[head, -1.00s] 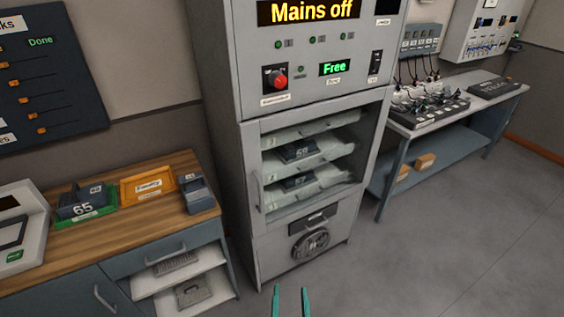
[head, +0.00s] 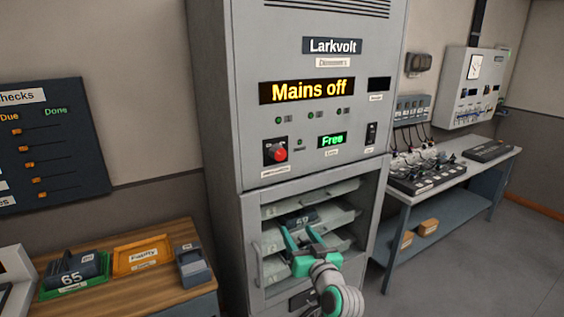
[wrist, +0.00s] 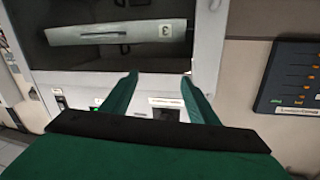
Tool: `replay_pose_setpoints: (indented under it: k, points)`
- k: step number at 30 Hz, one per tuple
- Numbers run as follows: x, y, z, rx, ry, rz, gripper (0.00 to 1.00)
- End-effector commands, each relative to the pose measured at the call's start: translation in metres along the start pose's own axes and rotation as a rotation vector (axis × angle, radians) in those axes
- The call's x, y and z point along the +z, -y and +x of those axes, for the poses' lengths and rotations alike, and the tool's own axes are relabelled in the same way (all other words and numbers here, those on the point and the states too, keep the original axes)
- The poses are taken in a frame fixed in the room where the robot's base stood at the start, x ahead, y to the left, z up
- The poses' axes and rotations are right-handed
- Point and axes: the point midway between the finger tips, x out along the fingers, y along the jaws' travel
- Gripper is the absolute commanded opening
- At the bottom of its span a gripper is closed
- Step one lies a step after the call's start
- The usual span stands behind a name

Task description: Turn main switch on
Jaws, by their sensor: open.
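A red rotary knob on a black plate (head: 275,152) sits at the lower left of the grey cabinet's upper panel; it looks like the main switch, though its label is too small to read. The amber display (head: 306,91) above it reads "Mains off". My gripper (head: 300,236) is open and empty, below the knob and in front of the cabinet's shelves. In the wrist view, its two green fingers (wrist: 159,75) are apart with nothing between them. The red knob is not visible there; a white label (wrist: 168,101) shows between the fingers.
The grey cabinet (head: 222,170) has a shelf bay with trays (head: 270,211) behind my gripper. A small dark rocker switch (head: 371,133) and a green "Free" display (head: 332,140) are on the panel. A wooden bench (head: 180,288) stands left, a cable table (head: 470,172) right.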

Motion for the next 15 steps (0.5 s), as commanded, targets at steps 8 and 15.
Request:
replay_pose_setpoints:
  k: [8, 15]
  points:
    - [-0.124, 0.008, 0.022, -0.114, -0.019, -0.098, 0.54]
    - [-0.19, 0.019, 0.023, -0.18, -0.018, -0.163, 0.54]
